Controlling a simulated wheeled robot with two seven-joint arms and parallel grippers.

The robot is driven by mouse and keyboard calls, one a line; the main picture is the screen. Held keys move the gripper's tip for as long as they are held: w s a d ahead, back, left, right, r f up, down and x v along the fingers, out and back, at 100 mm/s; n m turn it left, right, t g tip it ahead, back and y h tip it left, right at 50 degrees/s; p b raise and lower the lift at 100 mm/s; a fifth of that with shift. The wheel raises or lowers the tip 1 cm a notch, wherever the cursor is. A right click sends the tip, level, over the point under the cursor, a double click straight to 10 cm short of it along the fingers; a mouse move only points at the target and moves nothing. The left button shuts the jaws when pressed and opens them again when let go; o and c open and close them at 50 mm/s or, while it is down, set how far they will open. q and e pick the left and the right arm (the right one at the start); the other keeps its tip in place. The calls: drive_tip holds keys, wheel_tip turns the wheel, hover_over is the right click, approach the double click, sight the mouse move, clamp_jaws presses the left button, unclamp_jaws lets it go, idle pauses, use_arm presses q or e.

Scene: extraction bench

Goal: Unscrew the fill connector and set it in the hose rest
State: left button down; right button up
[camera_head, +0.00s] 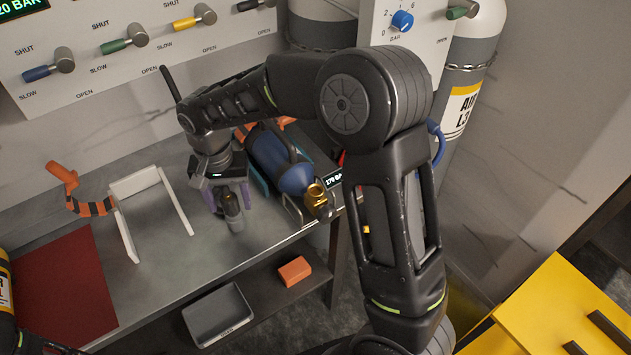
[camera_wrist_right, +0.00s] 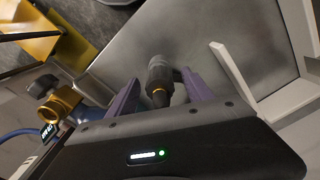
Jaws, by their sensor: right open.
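A dark connector-like piece (camera_head: 232,213), probably the fill connector, is on the bench below my right gripper (camera_head: 231,203). The right gripper is open, with gaps beside the piece. A blue cylinder (camera_head: 296,180) lies in a cradle to the right, with a brass valve (camera_head: 318,195). The valve (camera_wrist_right: 66,100) also shows in the wrist view. A low white frame (camera_head: 178,203) to the left may be the hose rest. My left gripper is not in view.
The wall panel (camera_head: 110,60) with coloured valve levers stands behind the bench (camera_head: 210,270). A grey bin (camera_head: 218,315) and an orange block (camera_head: 295,271) are below. Yellow furniture (camera_head: 560,310) stands at right.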

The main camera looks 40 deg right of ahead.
drive_tip(key=shift+r+b, duration=0.35)
drive_tip(key=shift+r, duration=3.55)
drive_tip(key=shift+s, duration=0.1)
